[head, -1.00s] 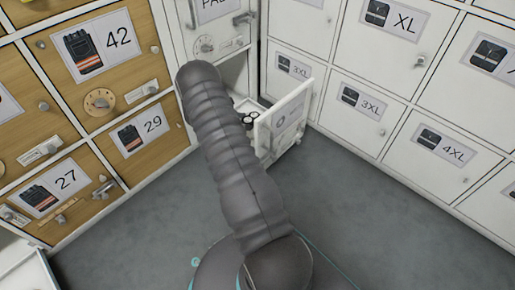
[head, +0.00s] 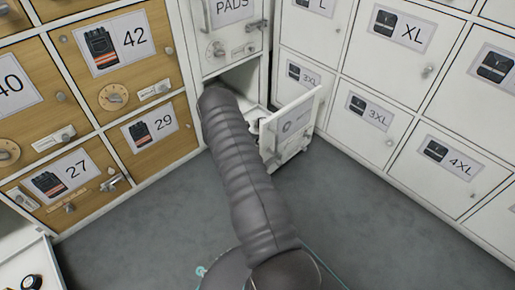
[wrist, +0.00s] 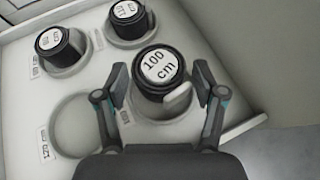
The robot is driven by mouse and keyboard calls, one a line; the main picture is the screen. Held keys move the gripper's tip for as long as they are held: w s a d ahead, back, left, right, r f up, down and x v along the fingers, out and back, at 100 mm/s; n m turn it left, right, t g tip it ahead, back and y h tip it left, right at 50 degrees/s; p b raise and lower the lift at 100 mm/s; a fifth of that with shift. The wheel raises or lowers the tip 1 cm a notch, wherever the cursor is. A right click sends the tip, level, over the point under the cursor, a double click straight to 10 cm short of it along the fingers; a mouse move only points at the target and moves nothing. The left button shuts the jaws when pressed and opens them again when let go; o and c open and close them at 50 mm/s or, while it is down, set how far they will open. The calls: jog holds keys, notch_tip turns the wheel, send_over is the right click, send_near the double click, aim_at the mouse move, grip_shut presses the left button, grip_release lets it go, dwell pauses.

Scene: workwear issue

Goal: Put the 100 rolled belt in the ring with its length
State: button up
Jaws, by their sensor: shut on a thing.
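The rolled belt marked 100 cm (wrist: 158,68) is a black roll with a white round top, upright in the wrist view. My gripper (wrist: 162,82) is shut on it, one finger on each side. The belt is at the front right ring (wrist: 152,128) of a white tray (wrist: 25,120); I cannot tell whether it rests on the bottom. A small label beside this ring is too blurred to read. The ring at front left (wrist: 82,125) is empty, with a label that looks like 120. In the head view my arm hides the gripper.
In the head view the open drawer (head: 290,125) stands out below the PADS door (head: 232,25). Another open drawer (head: 45,262) is at lower left. The grey floor between is clear.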

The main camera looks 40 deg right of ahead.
jog(key=shift+f, duration=1.1)
jog(key=shift+f, duration=0.15)
jog(key=o, duration=1.2)
